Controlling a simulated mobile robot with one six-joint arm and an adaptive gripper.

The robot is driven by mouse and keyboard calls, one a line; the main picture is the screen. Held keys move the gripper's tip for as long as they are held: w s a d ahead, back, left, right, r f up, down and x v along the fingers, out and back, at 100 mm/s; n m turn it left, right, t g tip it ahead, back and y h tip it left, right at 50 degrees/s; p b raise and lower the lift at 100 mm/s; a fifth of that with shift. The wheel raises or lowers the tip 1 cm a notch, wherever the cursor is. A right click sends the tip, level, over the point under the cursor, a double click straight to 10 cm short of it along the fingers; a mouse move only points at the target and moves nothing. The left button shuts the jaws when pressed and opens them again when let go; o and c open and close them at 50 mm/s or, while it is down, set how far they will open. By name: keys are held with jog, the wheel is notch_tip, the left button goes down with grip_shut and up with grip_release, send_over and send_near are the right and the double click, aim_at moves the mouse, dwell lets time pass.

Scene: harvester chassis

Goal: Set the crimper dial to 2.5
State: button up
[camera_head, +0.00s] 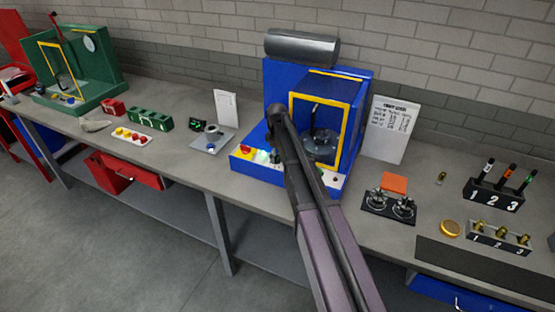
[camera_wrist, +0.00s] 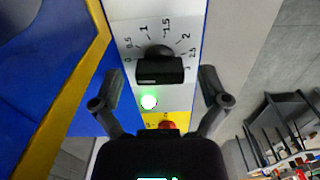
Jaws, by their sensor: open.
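The crimper is the blue machine (camera_head: 249,165) with a yellow-framed opening, in the middle of the bench in the head view. In the wrist view its white panel (camera_wrist: 180,14) carries a black dial knob (camera_wrist: 160,68) with a scale from 0 up past 2.5. The knob's bar lies roughly crosswise in the picture; I cannot tell which number it points to. My gripper (camera_wrist: 160,76) is open, one finger on each side of the knob and apart from it. In the head view my arm hides the knob.
A lit green lamp (camera_wrist: 148,102) and a red button (camera_wrist: 167,125) on yellow sit by the dial. A sign (camera_head: 391,128) stands right of the crimper, with a black fixture (camera_head: 374,203) in front of it. A grey plate (camera_head: 208,143) lies to the left.

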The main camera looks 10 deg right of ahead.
jog(key=shift+f, duration=0.1)
jog(key=shift+c, duration=0.2)
jog(key=c, duration=1.1)
